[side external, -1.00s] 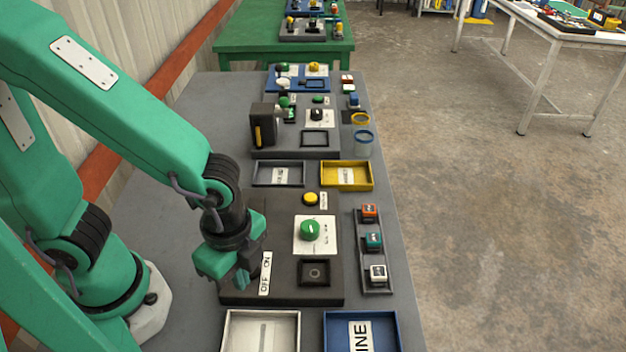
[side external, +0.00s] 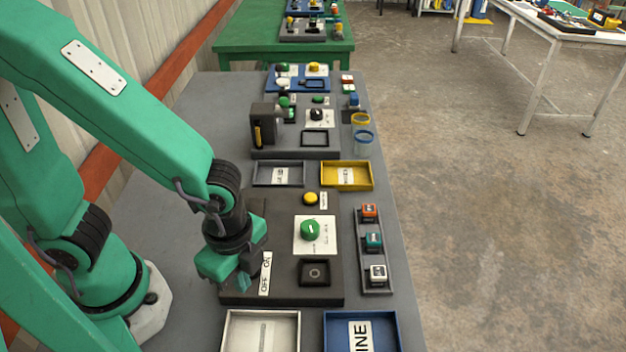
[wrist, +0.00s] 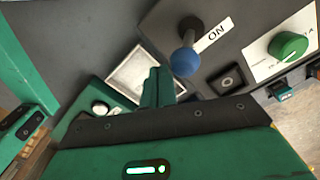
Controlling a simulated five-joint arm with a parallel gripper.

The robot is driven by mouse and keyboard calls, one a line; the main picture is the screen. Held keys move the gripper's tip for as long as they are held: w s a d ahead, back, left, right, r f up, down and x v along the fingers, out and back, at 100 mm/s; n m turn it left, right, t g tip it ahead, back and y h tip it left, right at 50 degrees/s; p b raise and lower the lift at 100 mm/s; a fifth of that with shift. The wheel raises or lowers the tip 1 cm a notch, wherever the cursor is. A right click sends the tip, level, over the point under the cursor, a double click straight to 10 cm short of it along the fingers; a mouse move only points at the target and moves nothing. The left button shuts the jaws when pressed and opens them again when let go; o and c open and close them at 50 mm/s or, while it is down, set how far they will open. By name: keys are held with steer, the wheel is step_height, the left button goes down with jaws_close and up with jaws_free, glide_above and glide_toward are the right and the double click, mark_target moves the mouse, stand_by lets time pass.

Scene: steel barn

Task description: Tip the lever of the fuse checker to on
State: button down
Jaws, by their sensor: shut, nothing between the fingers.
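The fuse checker (side external: 285,235) is a dark panel on the grey bench, with a green knob, a yellow button, a square socket and an OFF/ON label (side external: 265,273). Its lever (wrist: 186,58) shows in the wrist view as a dark stem with a blue ball, beside the ON end of the label. In the side view my gripper hides the lever, and I cannot tell which way it is tipped. My gripper (side external: 248,275) is low over the panel's left edge beside the label. In the wrist view its fingers (wrist: 158,82) are shut and empty, left of the blue ball.
A white tray (side external: 226,335) and a blue tray (side external: 328,338) stand at the panel's near side. A grey tray (side external: 256,173) and a yellow tray (side external: 370,176) lie beyond it. A rack (side external: 377,255) of small blocks is at the right. Another dark device (side external: 262,125) stands farther back.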

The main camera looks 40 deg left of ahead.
steer(key=shift+w+a, duration=1.1)
steer(key=shift+w, duration=0.05)
stand_by(0.3)
steer(key=shift+s+d, duration=0.45)
stand_by(0.3)
steer(key=shift+r, duration=0.1)
steer(key=shift+r, duration=3.4)
steer(key=shift+w+a+r+n, duration=0.3)
steer(key=shift+a+n, duration=0.05)
steer(key=shift+n, duration=0.05)
steer(key=w+a+r+n+t, duration=0.3)
steer(key=a+r+n+t, duration=0.2)
steer(key=a+r+n, duration=0.4)
steer(key=a+n, duration=0.5)
steer(key=shift+r+t, duration=0.15)
steer(key=shift+t, duration=0.15)
